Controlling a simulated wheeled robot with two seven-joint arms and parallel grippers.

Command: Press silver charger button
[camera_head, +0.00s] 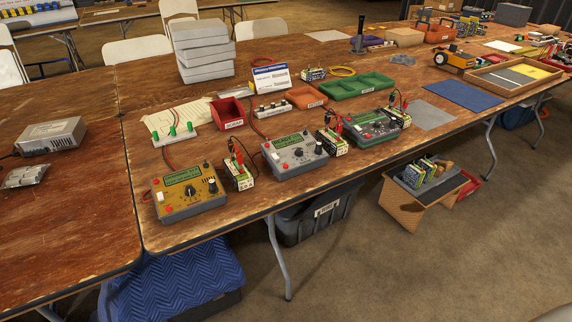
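The silver charger (295,155) sits on the near edge of the wooden table, in the middle of a row of three chargers. It has a green display on top, a dark knob, a pale switch and small red spots on its face. Which of these is its button is too small to tell. Neither of my grippers shows in the head view.
Battery packs with red and black leads (238,172) stand between the chargers. Behind them are a red bin (227,113), a green tray (345,91) and stacked grey cases (204,52).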

